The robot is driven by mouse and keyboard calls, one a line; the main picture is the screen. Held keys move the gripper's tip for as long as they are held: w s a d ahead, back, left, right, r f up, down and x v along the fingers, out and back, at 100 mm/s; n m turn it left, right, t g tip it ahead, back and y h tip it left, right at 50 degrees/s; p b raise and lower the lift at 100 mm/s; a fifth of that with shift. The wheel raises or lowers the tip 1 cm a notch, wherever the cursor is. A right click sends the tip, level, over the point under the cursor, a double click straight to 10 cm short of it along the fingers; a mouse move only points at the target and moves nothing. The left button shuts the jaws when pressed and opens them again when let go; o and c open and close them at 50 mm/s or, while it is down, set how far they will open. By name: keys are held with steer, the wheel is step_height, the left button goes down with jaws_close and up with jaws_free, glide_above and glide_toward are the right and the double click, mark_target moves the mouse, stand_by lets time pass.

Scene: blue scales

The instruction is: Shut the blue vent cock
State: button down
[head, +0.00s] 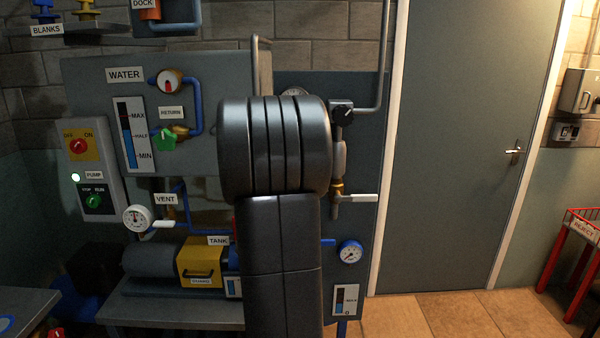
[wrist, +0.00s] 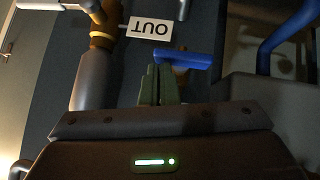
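In the wrist view, a blue lever handle (wrist: 187,60) on a brass fitting lies across the tips of my gripper (wrist: 158,72). The two fingers are side by side with almost no gap, and I see nothing between them. I cannot tell whether the tips touch the lever. In the head view, my arm hides the gripper and this blue lever. A VENT label (head: 166,199) there sits above a cock with a white handle (head: 163,224) and blue pipe. I cannot tell whether the blue lever is the vent cock.
Beside the lever are an upside-down OUT label (wrist: 150,26) and a grey pipe (wrist: 94,80). In the head view, a white lever (head: 360,198) sticks out right of my arm.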

steer(key=shift+r, duration=0.1)
steer(key=s+r+p, duration=0.1)
steer(key=s+r, duration=0.6)
steer(key=r, duration=0.4)
steer(key=shift+f, duration=0.1)
stand_by(0.4)
steer(key=w+f, duration=0.7)
steer(key=f, duration=0.4)
steer(key=shift+b, duration=0.45)
